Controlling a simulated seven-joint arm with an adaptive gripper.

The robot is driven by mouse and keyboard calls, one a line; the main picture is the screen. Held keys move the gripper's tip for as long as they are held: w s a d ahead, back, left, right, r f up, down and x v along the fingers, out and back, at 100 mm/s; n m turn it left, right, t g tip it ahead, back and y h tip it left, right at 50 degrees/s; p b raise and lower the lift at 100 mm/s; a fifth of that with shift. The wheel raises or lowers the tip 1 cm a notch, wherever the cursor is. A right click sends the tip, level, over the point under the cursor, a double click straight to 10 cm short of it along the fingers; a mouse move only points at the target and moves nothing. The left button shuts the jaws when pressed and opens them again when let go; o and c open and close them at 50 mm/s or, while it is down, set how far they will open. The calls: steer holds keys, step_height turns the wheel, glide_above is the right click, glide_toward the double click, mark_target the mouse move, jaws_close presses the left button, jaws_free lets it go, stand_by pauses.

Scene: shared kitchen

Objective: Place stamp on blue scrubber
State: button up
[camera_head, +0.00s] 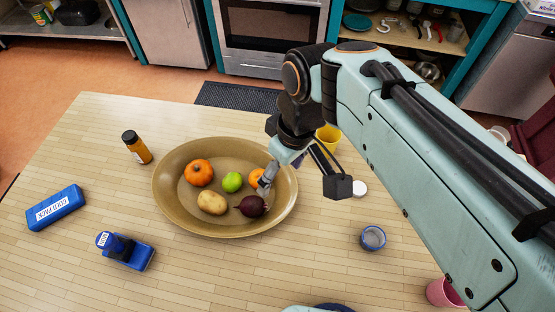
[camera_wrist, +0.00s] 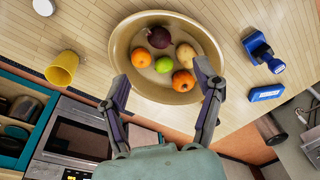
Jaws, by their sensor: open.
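A dark upright stamp (camera_head: 106,240) with a round blue, labelled top stands at the front left of the table. It appears to rest on a low blue block (camera_head: 141,257), which seems to be the blue scrubber; I cannot tell for sure that they are separate pieces. In the wrist view the stamp top (camera_wrist: 277,66) and the blue block (camera_wrist: 253,41) show at the right. My gripper (camera_head: 265,184) is over the right part of the bowl, away from both. In the wrist view its fingers (camera_wrist: 162,75) are spread apart with nothing held between them.
A wide brown bowl (camera_head: 170,212) holds several fruits and vegetables. A blue cold pack (camera_head: 55,207) lies at left, an orange bottle (camera_head: 137,147) behind it. A yellow cup (camera_head: 328,138), blue round container (camera_head: 373,238) and pink cup (camera_head: 443,292) stand at right. The front-middle table has bare room.

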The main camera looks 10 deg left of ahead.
steer(key=s+d+f+m, duration=0.2)
steer(key=s+d+m, duration=0.7)
steer(key=d, duration=0.3)
steer(key=shift+s+d+f+m+h, duration=0.35)
steer(key=shift+s+m+h, duration=0.05)
steer(key=shift+m, duration=0.1)
